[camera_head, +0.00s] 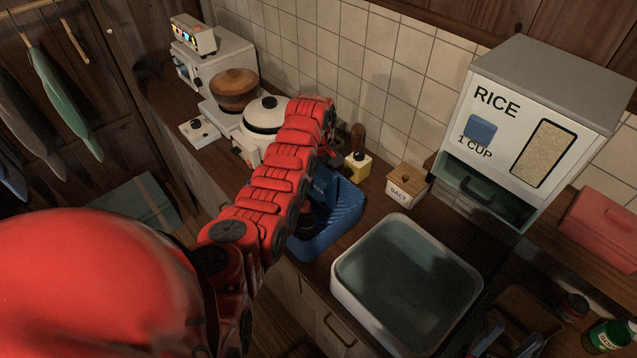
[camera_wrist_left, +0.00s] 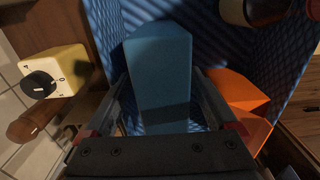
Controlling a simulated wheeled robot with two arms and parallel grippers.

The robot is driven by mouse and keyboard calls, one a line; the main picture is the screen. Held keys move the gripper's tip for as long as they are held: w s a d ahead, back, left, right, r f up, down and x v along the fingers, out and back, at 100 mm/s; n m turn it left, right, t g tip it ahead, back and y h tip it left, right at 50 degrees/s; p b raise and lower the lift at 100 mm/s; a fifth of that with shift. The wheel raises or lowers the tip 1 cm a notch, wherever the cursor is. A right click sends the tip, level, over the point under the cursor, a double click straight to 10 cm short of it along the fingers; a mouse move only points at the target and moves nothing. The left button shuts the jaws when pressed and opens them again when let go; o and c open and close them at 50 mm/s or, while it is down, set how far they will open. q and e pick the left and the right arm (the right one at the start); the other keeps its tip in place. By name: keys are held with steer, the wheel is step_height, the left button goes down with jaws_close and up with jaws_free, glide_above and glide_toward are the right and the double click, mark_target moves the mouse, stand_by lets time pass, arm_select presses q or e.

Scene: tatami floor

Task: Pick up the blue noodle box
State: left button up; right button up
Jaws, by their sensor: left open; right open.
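The blue noodle box (camera_wrist_left: 158,62) stands in the blue basket (camera_wrist_left: 262,55) in the left wrist view. My left gripper (camera_wrist_left: 160,88) is open, with one finger on each side of the box; I cannot tell whether they touch it. In the head view my red left arm reaches over the counter to the blue basket (camera_head: 345,212), and my left gripper (camera_head: 318,180) is mostly hidden there. My right gripper (camera_head: 510,343) shows at the bottom right edge, open and away from the basket.
An orange item (camera_wrist_left: 235,92) sits beside the box. A yellow dial timer (camera_head: 357,165), a salt box (camera_head: 406,187) and a rice dispenser (camera_head: 535,120) stand behind the basket. A large white basin (camera_head: 457,312) is close on its right. A white rice cooker (camera_head: 262,118) stands behind my arm.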

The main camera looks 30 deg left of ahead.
arm_select(q)
steer(key=shift+s+f+p, duration=0.15)
steer(key=shift+f+p, duration=0.2)
steer(key=shift+f, duration=1.45)
steer(key=shift+a, duration=0.1)
jaws_close()
